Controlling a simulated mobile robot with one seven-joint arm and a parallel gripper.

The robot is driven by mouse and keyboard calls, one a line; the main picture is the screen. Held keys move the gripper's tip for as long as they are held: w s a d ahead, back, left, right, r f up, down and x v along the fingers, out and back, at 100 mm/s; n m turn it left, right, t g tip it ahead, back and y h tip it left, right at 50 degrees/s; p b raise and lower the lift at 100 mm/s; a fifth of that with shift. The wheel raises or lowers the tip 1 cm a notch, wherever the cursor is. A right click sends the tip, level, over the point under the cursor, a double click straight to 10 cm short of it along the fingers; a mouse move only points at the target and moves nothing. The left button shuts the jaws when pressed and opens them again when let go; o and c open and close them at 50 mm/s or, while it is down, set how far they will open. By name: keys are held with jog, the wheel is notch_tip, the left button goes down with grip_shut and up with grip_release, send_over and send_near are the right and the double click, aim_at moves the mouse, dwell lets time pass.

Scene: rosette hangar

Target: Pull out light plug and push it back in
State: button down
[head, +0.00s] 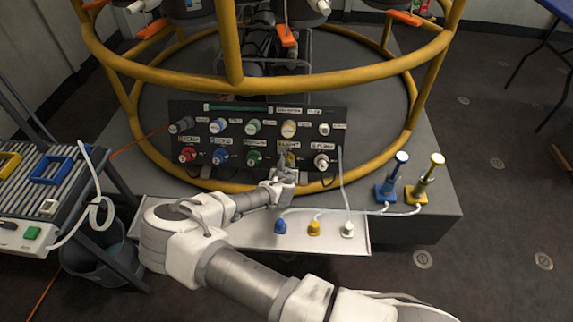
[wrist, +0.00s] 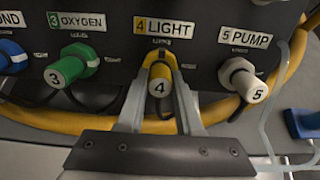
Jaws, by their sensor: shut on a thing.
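The light plug (wrist: 159,84), yellow with a pale end marked 4, is under the "4 LIGHT" label (wrist: 164,28) on the dark panel. My gripper (wrist: 160,72) is shut on the light plug, one finger on each side of it. The plug lines up with its socket, but the fingers and the plug's own end hide how deep it sits. In the head view my gripper (head: 287,169) reaches the lower row of the panel (head: 258,128) and largely covers the plug.
The green oxygen plug (wrist: 67,70) is to the left and the white pump plug (wrist: 242,79) to the right, both close to my fingers. A yellow tubular frame (head: 240,88) surrounds the panel. A white tray (head: 180,212) with small connectors lies in front.

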dwell(0.4)
jog(key=c, duration=0.5)
grip_release()
jog(key=p+v, duration=0.5)
jog(key=v, duration=1.2)
jog(key=shift+s, duration=0.15)
